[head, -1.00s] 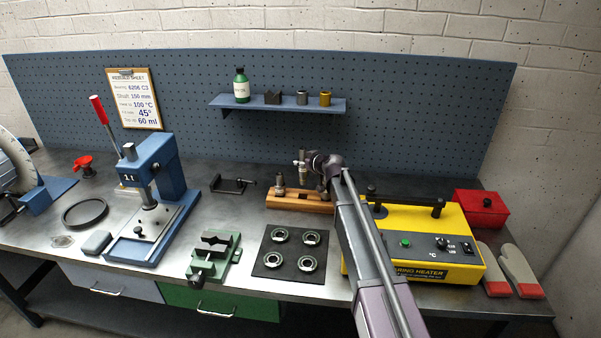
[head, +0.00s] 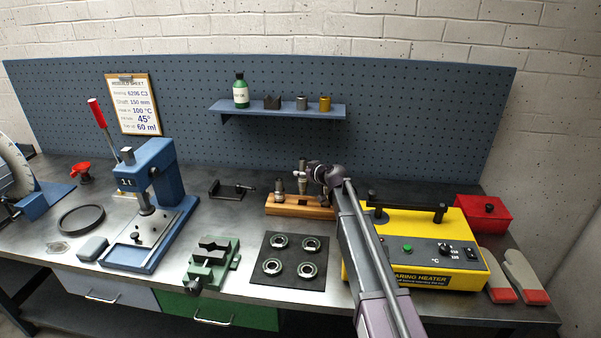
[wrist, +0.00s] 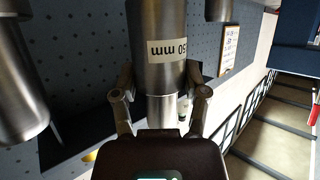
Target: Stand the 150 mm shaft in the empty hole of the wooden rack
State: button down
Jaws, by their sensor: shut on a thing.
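In the wrist view my gripper (wrist: 163,103) is shut on a steel shaft (wrist: 158,25) with a white label, upside down and partly cut off, reading "50 mm". Two other steel cylinders show there, one at the left (wrist: 15,85) and one at the top right (wrist: 218,8). In the head view the wooden rack (head: 318,212) lies at the back of the bench, left of the heater. A shaft (head: 280,190) stands at its left end. The held shaft (head: 302,165) is upright over the rack's middle.
The yellow bearing heater (head: 400,228) stands right of the rack, beside my arm. A black mat (head: 290,262) with several bearings lies in front.

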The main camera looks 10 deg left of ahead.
aim_at(305, 188)
jog(key=shift+f+b, duration=1.2)
jog(key=shift+f, duration=0.2)
jog(key=shift+f+b, duration=2.25)
dwell(0.6)
grip_release()
jog(key=shift+s, duration=0.1)
jog(key=shift+c, duration=0.6)
jog(key=shift+r, duration=0.1)
notch_tip(305, 188, up, 9)
jog(key=p, duration=0.9)
